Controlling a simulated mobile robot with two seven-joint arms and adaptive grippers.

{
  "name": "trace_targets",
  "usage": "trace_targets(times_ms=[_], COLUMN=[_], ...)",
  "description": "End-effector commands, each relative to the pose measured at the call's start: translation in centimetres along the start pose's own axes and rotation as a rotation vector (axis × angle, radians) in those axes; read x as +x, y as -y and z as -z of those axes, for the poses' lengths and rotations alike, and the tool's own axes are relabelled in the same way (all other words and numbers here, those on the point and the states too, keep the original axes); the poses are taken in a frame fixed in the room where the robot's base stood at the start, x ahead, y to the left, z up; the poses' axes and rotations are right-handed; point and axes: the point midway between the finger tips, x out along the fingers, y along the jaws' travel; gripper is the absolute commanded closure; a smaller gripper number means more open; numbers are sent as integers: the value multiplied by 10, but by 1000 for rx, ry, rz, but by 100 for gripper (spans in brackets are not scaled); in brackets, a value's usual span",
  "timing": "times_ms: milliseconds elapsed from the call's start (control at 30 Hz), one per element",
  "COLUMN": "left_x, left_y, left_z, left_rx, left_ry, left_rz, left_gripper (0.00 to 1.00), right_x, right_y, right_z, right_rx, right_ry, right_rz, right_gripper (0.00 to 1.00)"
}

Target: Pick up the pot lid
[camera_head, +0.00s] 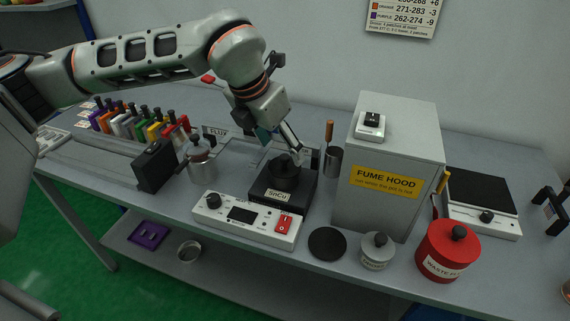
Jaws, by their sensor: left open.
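The black solder pot (268,193) with the label SnCu stands behind the white control box near the middle of the bench. A dark round lid (285,170) appears to sit on its top. Its upper part is close to my fingers and hard to make out. My left gripper (281,142) comes down from above, tilted, with its fingertips just over the lid. It is open, and I cannot tell whether a finger touches the lid. My right gripper is not in view.
A flat black disc (327,243) lies on the bench in front. The fume hood (388,165) stands close on the right, and a cup with an orange-handled tool (333,160) stands between. The red waste pot (447,255) and small grey pot (377,252) stand front right.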

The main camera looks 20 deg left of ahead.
Motion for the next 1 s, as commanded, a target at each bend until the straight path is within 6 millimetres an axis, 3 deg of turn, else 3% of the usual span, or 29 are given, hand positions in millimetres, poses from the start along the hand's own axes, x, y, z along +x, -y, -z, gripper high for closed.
trace_targets(times_ms=[233,500,533,633,667,1000], left_x=[36,43,43,43,43,42], left_y=[3,2,2,3,3,3], left_z=[3,2,2,2,2,2], left_rx=[0,1,1,1,1,1], left_ry=[-4,-1,-1,-1,-1,-1], left_rz=[2,1,1,1,1,1], left_gripper=[38,38,41,67,70,70], right_x=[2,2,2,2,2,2], right_y=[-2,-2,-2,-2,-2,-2], right_z=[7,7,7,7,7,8], right_rx=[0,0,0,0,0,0], right_ry=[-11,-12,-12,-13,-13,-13], right_rz=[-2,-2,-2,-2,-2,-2], right_gripper=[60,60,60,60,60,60])
